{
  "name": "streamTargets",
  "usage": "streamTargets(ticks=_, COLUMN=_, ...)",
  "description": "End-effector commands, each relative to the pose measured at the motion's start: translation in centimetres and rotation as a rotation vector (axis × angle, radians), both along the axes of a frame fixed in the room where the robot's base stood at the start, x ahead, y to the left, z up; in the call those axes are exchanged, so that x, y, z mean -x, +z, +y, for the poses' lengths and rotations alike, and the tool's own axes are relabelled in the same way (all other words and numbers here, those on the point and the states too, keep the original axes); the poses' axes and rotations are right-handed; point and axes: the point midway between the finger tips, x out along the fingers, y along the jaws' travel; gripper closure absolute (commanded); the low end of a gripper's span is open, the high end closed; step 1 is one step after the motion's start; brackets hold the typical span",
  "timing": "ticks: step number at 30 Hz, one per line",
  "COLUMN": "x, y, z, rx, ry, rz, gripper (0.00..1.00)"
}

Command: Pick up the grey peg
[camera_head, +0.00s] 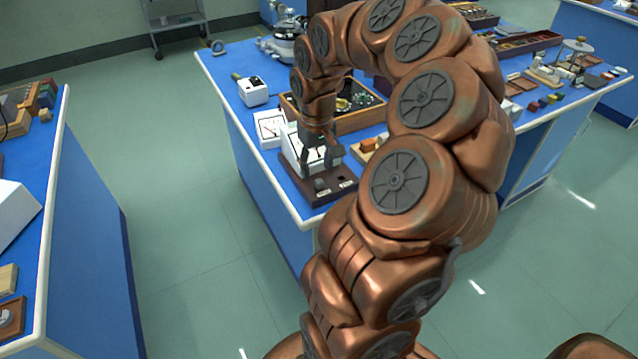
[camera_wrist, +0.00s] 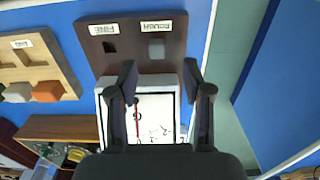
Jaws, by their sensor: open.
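The grey peg (camera_wrist: 156,48) stands in the dark brown board (camera_wrist: 136,65), by the label that reads ROUGH. It also shows in the head view (camera_head: 320,184), at the near left corner of the blue bench. The hole by the FINE label looks dark and empty. My gripper (camera_wrist: 159,82) is open, with nothing between its fingers. In the wrist view its fingertips lie below the peg, one to each side of its line. In the head view my gripper (camera_head: 321,165) is just above and behind the peg. How high it is over the board is hard to tell.
A white meter (camera_head: 294,148) stands directly behind the board, under my gripper. To its right is a wooden holder (camera_wrist: 45,72) with coloured blocks. A wooden tray (camera_head: 345,123) is behind. The bench edge is close to the board, with open floor beyond.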

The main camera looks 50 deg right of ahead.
Motion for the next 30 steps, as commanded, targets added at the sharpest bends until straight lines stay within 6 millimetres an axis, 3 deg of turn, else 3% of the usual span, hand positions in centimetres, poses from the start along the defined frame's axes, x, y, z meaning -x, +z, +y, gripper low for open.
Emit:
streamTargets(ticks=9, x=0.3, y=-3.8, z=-0.2, rx=-0.003, ry=0.000, rz=0.006, gripper=0.50)
streamTargets(ticks=18, x=0.3, y=-4.1, z=-0.2, rx=-0.002, ry=0.000, rz=0.002, gripper=0.51)
streamTargets(ticks=30, x=0.2, y=-4.1, z=-0.2, rx=-0.003, ry=0.001, rz=0.001, gripper=0.93)
